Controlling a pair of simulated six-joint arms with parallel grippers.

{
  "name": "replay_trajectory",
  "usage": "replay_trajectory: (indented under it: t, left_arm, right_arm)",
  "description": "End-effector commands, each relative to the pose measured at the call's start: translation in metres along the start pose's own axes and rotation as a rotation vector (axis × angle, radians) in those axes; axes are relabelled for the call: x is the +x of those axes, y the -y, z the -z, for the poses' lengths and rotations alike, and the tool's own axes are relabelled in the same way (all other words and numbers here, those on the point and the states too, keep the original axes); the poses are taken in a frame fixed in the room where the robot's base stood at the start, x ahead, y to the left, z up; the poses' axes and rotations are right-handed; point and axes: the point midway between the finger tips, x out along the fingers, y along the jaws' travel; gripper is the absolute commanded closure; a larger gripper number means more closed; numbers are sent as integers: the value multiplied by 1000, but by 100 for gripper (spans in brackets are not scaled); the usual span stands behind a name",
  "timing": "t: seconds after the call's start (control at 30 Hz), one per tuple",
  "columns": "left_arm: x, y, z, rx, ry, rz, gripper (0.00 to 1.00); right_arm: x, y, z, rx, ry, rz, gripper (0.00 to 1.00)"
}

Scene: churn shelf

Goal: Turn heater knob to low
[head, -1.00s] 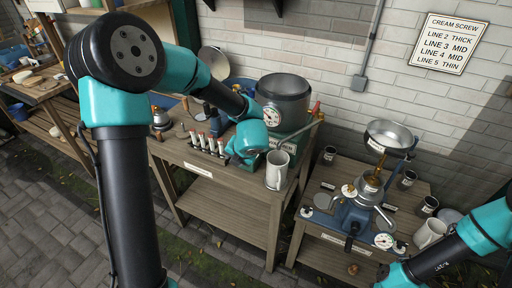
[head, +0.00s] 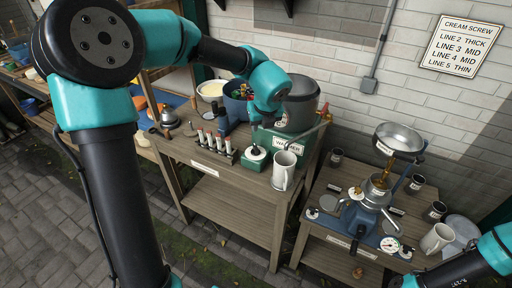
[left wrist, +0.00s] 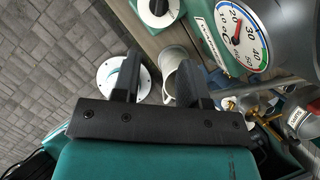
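My right gripper is outside the views.
A white mug (head: 284,172) stands right of the knob, close to the bench edge. A rack of several vials (head: 216,145) stands to the left. A gauge (left wrist: 240,35) shows close by in the left wrist view. The separator (head: 373,200) occupies the lower table.

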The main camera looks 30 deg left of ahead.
Motion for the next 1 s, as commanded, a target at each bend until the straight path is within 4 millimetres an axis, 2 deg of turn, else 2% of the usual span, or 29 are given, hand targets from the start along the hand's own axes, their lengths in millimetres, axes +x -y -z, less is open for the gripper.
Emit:
replay_trajectory:
  t: [0.8, 1.0]
  left_arm:
    - [132, -1, 1, 1, -2, -3, 61]
    - [157, -1, 0, 0, -2, -2, 61]
  right_arm:
    - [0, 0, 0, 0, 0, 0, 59]
    - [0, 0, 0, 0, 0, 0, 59]
